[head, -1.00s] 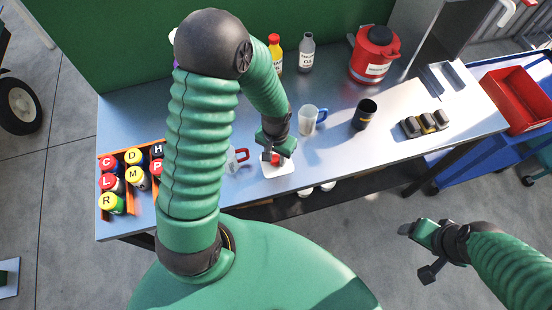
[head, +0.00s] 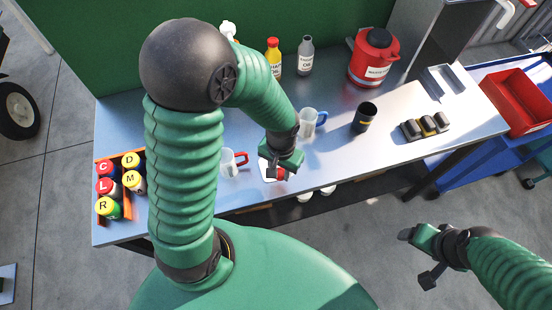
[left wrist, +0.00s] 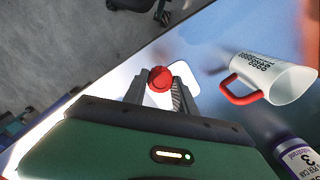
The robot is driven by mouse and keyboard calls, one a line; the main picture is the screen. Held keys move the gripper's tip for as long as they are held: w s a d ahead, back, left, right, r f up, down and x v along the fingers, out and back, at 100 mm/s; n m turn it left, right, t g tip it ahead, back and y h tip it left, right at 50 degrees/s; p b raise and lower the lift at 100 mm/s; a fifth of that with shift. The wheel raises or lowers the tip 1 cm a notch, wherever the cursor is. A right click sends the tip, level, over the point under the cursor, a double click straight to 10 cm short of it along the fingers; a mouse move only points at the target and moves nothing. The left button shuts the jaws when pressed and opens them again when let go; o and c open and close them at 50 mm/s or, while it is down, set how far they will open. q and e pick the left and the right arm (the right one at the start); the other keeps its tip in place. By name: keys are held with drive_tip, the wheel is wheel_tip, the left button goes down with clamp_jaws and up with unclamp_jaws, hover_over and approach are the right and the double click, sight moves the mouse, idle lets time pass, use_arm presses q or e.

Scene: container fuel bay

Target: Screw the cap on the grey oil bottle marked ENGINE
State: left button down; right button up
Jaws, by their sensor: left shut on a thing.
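The grey oil bottle (head: 306,55) stands upright at the back of the bench, its neck showing no red cap. Its label shows OIL, but the smaller word is hard to read. My left gripper (head: 277,170) is low at the bench's front edge, well in front of the bottle. In the left wrist view its fingers (left wrist: 160,90) are shut on a red cap (left wrist: 160,79). The cap is over or beside a white pad (left wrist: 185,74); I cannot tell whether it touches it. My right gripper (head: 414,257) is open and empty, off the bench's front.
A yellow bottle with a red cap (head: 274,58) stands left of the grey one. Lettered cans (head: 108,207) fill an orange rack at left.

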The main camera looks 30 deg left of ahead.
use_arm(q)
drive_tip(key=s+d+r+b, duration=0.1)
drive_tip(key=s+d, duration=0.6)
drive_tip(key=d, duration=0.1)
drive_tip(key=shift+d+b, duration=0.15)
drive_tip(key=shift+b, duration=0.2)
drive_tip(key=shift+w, duration=0.1)
drive_tip(key=shift+m, duration=0.4)
drive_tip(key=w+a, duration=0.2)
drive_tip(key=w, duration=0.2)
drive_tip(key=w+a, duration=0.3)
drive_tip(key=w, duration=0.2)
drive_tip(key=w+a, duration=0.3)
drive_tip(key=w, duration=0.2)
drive_tip(key=shift+w+r, duration=0.1)
